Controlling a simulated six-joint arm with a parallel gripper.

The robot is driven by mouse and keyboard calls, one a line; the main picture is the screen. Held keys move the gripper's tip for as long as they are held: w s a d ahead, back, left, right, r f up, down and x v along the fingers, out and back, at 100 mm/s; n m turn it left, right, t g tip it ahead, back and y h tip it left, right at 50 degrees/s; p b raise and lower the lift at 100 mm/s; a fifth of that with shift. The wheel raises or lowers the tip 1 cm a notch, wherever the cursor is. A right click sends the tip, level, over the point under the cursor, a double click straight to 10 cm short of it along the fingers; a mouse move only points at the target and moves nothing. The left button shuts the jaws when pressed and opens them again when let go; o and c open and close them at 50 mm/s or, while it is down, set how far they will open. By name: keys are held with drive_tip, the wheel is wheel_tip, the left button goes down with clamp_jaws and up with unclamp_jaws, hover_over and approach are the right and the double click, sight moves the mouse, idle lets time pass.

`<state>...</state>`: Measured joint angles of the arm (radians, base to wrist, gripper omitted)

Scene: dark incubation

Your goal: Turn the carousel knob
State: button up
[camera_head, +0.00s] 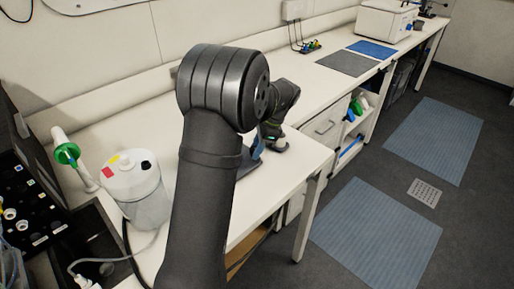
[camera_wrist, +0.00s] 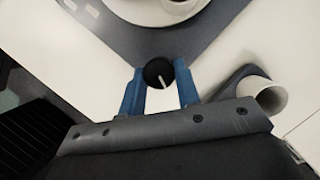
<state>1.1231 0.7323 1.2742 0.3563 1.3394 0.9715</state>
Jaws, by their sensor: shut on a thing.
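The carousel knob (camera_wrist: 158,72) is round and black with a white pointer line, which runs toward the lower right in the wrist view. My gripper (camera_wrist: 160,80) has two blue fingers, one on each side of the knob, and is shut on it. In the head view my arm hides the knob and most of the gripper. Only a bit of blue finger (camera_head: 258,146) shows beside a dark grey part at the bench edge. A white round part (camera_wrist: 160,8) on a dark grey surface is cut off at the top of the wrist view.
A white open cylinder (camera_wrist: 268,97) stands close right of my fingers. In the head view, a white canister (camera_head: 137,190) with coloured caps and a green-collared tube (camera_head: 68,153) stand left. Mats (camera_head: 348,64) lie farther along the white bench (camera_head: 300,80), with free room before them.

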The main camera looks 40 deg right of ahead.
drive_tip(key=n, duration=0.2)
drive_tip(key=n+g, duration=0.2)
drive_tip(key=n, duration=0.1)
drive_tip(key=shift+w+n+y, duration=0.25)
drive_tip(key=shift+n+y, duration=0.05)
drive_tip(key=shift+y, duration=0.1)
drive_tip(key=n+g, duration=0.1)
drive_tip(key=n, duration=0.1)
drive_tip(key=n+g, duration=0.1)
drive_tip(key=n, duration=0.2)
drive_tip(key=shift+w+n, duration=0.15)
drive_tip(key=shift+n, duration=0.15)
drive_tip(key=o, duration=1)
drive_tip(key=v, duration=1.2)
drive_tip(key=shift+w+a, duration=0.1)
